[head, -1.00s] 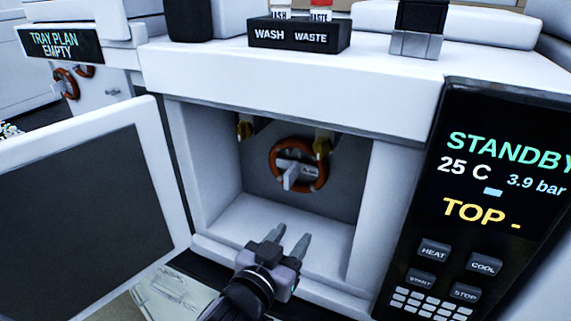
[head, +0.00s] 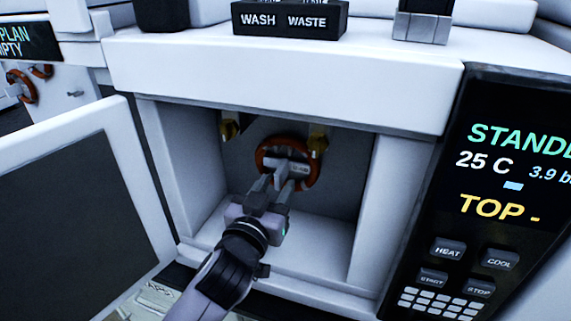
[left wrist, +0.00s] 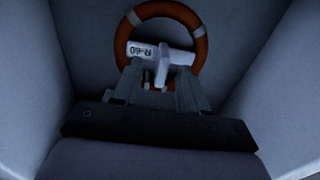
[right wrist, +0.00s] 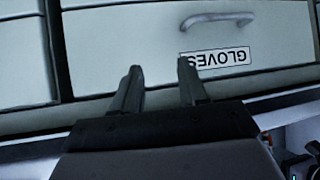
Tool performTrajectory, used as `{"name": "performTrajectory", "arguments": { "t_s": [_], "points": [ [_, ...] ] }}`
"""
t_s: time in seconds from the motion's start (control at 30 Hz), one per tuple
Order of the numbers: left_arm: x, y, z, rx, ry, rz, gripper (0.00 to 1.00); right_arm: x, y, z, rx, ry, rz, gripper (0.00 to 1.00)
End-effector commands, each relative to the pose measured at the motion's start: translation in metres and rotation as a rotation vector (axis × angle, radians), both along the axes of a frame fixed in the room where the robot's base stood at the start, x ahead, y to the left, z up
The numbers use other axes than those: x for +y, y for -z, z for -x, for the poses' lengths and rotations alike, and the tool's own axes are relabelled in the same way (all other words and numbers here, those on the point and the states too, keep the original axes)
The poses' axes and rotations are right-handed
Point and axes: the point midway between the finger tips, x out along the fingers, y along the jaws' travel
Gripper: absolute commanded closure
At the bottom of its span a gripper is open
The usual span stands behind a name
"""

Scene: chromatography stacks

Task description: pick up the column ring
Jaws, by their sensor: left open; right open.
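The column ring (head: 315,172) is an orange-red ring with pale bands and a white tagged tab across its middle. It is at the back wall of the open compartment, below two brass fittings. It also shows in the left wrist view (left wrist: 203,48), where its tag appears to read R-60. My left gripper (head: 277,180) is inside the compartment, open, its fingers pointing at the ring's white tab. In the left wrist view the fingertips overlap the ring's lower part and flank the tab's stem; contact cannot be told. My right gripper (right wrist: 159,68) is open and empty, away from the ring.
The compartment door (head: 70,210) stands open at the left. The control panel (head: 490,190) is at the right. Brass fittings (head: 318,142) hang above the ring. Other orange rings (head: 22,86) show at far left. A drawer labelled GLOVES (right wrist: 130,35) faces my right gripper.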

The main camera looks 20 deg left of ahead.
Motion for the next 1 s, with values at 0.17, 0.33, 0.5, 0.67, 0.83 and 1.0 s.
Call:
{"name": "performTrajectory", "arguments": {
  "t_s": [0.17, 0.33, 0.5, 0.67, 0.83, 1.0],
  "points": [
    [0.001, 0.0, -0.023, 0.0, 0.0, 0.0, 0.57, 0.0, -0.003, 0.0, 0.0, 0.0, 0.0, 0.57],
    [0.001, 0.001, -0.03, 0.001, 0.001, 0.0, 0.57, 0.0, -0.003, 0.0, 0.001, 0.001, 0.001, 0.57],
    [0.001, 0.001, -0.031, 0.001, 0.001, 0.0, 0.57, 0.0, -0.003, 0.0, 0.001, 0.001, 0.001, 0.57],
    [0.001, 0.001, -0.03, 0.001, 0.001, 0.0, 1.0, 0.0, -0.003, 0.0, 0.001, 0.001, 0.001, 0.57],
    [0.001, 0.001, -0.03, 0.0, 0.001, 0.0, 1.0, 0.0, -0.003, 0.0, 0.002, 0.001, 0.001, 0.57],
    [0.001, 0.0, -0.03, 0.0, 0.001, 0.001, 1.0, 0.0, -0.003, 0.0, 0.002, 0.0, 0.0, 0.57]
  ]
}}
